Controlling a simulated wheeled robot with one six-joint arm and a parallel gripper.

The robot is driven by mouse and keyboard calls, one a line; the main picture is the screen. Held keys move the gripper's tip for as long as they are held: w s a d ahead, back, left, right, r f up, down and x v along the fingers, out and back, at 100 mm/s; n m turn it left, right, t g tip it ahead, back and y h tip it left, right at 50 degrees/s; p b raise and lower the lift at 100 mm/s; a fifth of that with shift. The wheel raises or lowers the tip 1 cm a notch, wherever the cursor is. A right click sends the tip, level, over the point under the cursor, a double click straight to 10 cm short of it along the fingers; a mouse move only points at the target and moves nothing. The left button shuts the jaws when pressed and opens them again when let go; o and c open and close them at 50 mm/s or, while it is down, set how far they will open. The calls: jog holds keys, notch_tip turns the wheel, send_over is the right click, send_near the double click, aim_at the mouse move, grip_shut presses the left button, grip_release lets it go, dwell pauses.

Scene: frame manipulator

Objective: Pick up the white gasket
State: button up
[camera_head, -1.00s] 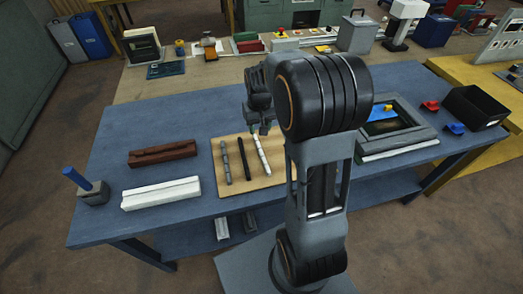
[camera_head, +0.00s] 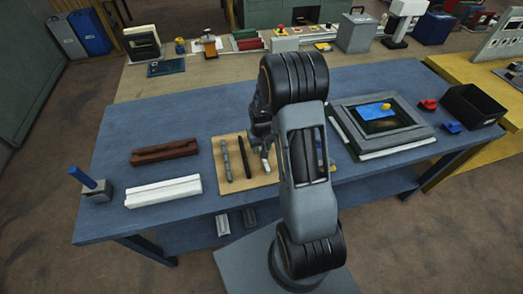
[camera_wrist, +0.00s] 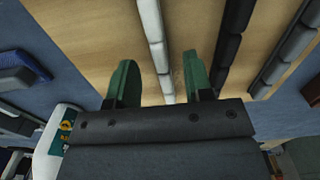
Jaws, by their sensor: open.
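The white gasket is a pale segmented strip lying on the wooden board (camera_head: 235,183). In the wrist view the gasket (camera_wrist: 153,35) runs down between my two green fingertips. My gripper (camera_wrist: 160,82) is open, with one finger on each side of the gasket and a gap on both sides. In the head view my gripper (camera_head: 264,150) is over the right part of the board, and it and my arm hide most of the gasket. I cannot tell how high the fingertips are above the board.
A black strip (camera_head: 243,158) and a grey strip (camera_head: 227,160) lie beside it. White (camera_head: 163,191) and brown (camera_head: 165,151) grooved blocks lie left. A grey frame (camera_head: 417,136) stands right, near a black bin (camera_head: 474,105). The blue table (camera_head: 120,125) is clear at back left.

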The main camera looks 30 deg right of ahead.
jog(key=shift+f, duration=0.95)
jog(key=shift+c, duration=0.4)
grip_shut()
